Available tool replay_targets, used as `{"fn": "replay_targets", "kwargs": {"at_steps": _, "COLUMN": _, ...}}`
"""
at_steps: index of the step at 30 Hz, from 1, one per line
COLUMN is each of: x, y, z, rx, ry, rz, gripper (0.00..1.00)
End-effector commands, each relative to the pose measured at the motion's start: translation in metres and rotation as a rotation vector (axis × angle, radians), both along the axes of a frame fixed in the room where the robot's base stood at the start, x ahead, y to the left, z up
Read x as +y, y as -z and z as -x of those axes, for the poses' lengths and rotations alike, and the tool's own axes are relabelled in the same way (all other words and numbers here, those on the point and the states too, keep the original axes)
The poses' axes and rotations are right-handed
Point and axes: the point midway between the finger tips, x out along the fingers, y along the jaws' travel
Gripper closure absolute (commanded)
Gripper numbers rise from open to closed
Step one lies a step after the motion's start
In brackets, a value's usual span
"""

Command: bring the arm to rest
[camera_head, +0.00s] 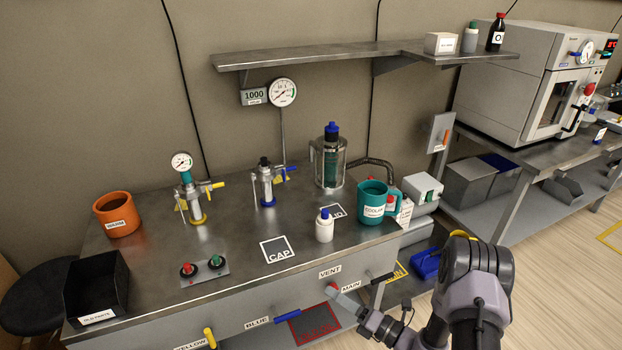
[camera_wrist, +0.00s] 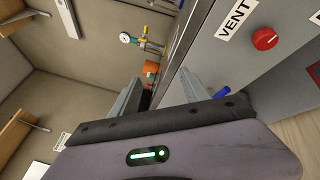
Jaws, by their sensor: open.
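My arm (camera_head: 470,285) reaches in from the lower right in the head view. My gripper (camera_head: 350,302) is in front of the bench's front panel, near the VENT and MAIN labels. In the wrist view my gripper (camera_wrist: 160,78) shows two grey fingers spread apart, with no object seen held between them. A red knob (camera_wrist: 265,38) on the panel lies to the right of the fingers in that view, apart from them. In the head view the fingertips partly overlap the knob area, so the exact gap is unclear.
The steel bench (camera_head: 150,255) carries an orange WARM pot (camera_head: 117,213), a black bin (camera_head: 96,288), a teal COOLANT mug (camera_head: 372,203) and a white bottle (camera_head: 324,226). Blue (camera_head: 287,316) and yellow (camera_head: 210,338) handles stick out from its front. Open floor (camera_head: 560,275) lies at right.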

Motion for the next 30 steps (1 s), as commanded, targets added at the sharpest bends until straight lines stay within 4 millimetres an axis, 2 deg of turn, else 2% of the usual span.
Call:
{"fn": "replay_targets", "kwargs": {"at_steps": 1, "x": 0.023, "y": -0.05, "z": 0.004, "rx": -0.11, "ry": -0.136, "rz": 0.103, "gripper": 0.46}}
{"fn": "replay_targets", "kwargs": {"at_steps": 3, "x": 0.056, "y": -0.111, "z": 0.031, "rx": -0.286, "ry": -0.358, "rz": 0.285, "gripper": 0.46}}
{"fn": "replay_targets", "kwargs": {"at_steps": 5, "x": 0.077, "y": -0.152, "z": 0.064, "rx": -0.446, "ry": -0.536, "rz": 0.45, "gripper": 0.46}}
{"fn": "replay_targets", "kwargs": {"at_steps": 7, "x": 0.091, "y": -0.188, "z": 0.108, "rx": -0.64, "ry": -0.732, "rz": 0.654, "gripper": 0.46}}
{"fn": "replay_targets", "kwargs": {"at_steps": 9, "x": 0.092, "y": -0.212, "z": 0.152, "rx": -0.839, "ry": -0.914, "rz": 0.87, "gripper": 0.46}}
{"fn": "replay_targets", "kwargs": {"at_steps": 11, "x": 0.085, "y": -0.227, "z": 0.185, "rx": -1.014, "ry": -1.056, "rz": 1.065, "gripper": 0.46}}
{"fn": "replay_targets", "kwargs": {"at_steps": 12, "x": 0.077, "y": -0.235, "z": 0.204, "rx": -1.13, "ry": -1.144, "rz": 1.201, "gripper": 0.46}}
{"fn": "replay_targets", "kwargs": {"at_steps": 15, "x": 0.048, "y": -0.251, "z": 0.239, "rx": -1.399, "ry": -1.329, "rz": 1.54, "gripper": 0.46}}
{"fn": "replay_targets", "kwargs": {"at_steps": 19, "x": 0.014, "y": -0.27, "z": 0.258, "rx": -1.642, "ry": -1.476, "rz": 1.905, "gripper": 0.46}}
{"fn": "replay_targets", "kwargs": {"at_steps": 23, "x": -0.003, "y": -0.283, "z": 0.263, "rx": -1.748, "ry": -1.537, "rz": 2.103, "gripper": 0.46}}
{"fn": "replay_targets", "kwargs": {"at_steps": 24, "x": -0.005, "y": -0.284, "z": 0.264, "rx": 1.734, "ry": 1.522, "rz": -2.097, "gripper": 0.46}}
{"fn": "replay_targets", "kwargs": {"at_steps": 30, "x": -0.006, "y": -0.285, "z": 0.264, "rx": 1.723, "ry": 1.513, "rz": -2.091, "gripper": 0.46}}
